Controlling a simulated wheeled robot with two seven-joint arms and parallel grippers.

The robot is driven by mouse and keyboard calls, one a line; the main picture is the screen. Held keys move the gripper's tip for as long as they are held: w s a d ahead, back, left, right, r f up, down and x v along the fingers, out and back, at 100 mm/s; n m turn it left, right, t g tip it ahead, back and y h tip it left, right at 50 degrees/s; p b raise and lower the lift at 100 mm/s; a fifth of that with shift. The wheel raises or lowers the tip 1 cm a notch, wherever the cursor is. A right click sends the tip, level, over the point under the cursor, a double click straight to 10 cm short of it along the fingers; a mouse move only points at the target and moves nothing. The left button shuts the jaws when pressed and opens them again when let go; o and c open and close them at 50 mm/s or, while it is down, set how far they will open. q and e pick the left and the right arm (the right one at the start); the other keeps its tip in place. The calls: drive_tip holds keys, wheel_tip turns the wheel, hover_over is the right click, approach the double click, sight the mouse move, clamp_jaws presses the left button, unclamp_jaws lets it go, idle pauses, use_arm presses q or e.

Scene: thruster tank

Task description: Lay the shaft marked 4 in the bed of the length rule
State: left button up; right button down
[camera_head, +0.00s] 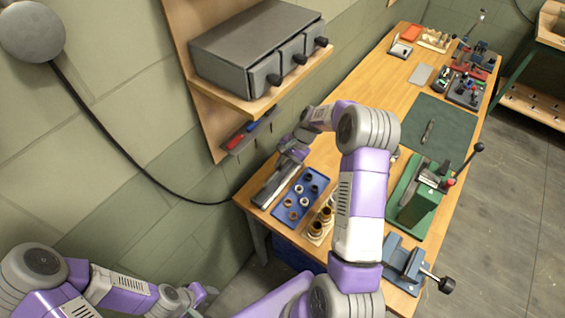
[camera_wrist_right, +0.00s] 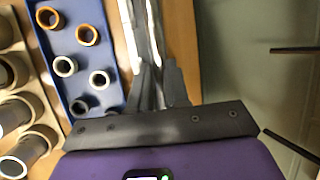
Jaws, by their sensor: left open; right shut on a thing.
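The length rule (camera_head: 273,187) is a long grey bar-like fixture on the bench's near left corner; it also shows in the wrist view (camera_wrist_right: 129,25). My right gripper (camera_head: 297,150) is over its far end. In the wrist view, the right gripper (camera_wrist_right: 158,82) is shut on a thin metal shaft, which runs along the rule. Its number cannot be read, and I cannot tell whether it touches the bed. My left gripper (camera_head: 203,297) is open and empty, low and off the bench at the lower left.
A blue tray (camera_head: 293,213) of rings stands right beside the rule, then a wooden block of bushings (camera_head: 318,228). A green press (camera_head: 415,198) and a blue vise (camera_head: 403,262) stand further right. A shelf with grey drawers (camera_head: 258,55) overhangs the back.

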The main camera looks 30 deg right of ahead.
sight(279, 182)
drive_tip(key=shift+f+b, duration=1.75)
drive_tip(key=shift+f, duration=1.1)
drive_tip(key=shift+s+a+f, duration=0.1)
drive_tip(key=shift+s+f, duration=0.05)
drive_tip(key=c, duration=1)
unclamp_jaws()
drive_tip(key=shift+f, duration=0.1)
drive_tip(key=shift+s, duration=0.1)
drive_tip(key=v, duration=0.8)
drive_tip(key=shift+w+a+r, duration=0.1)
drive_tip(key=shift+w+r, duration=0.2)
drive_tip(key=shift+w, duration=0.1)
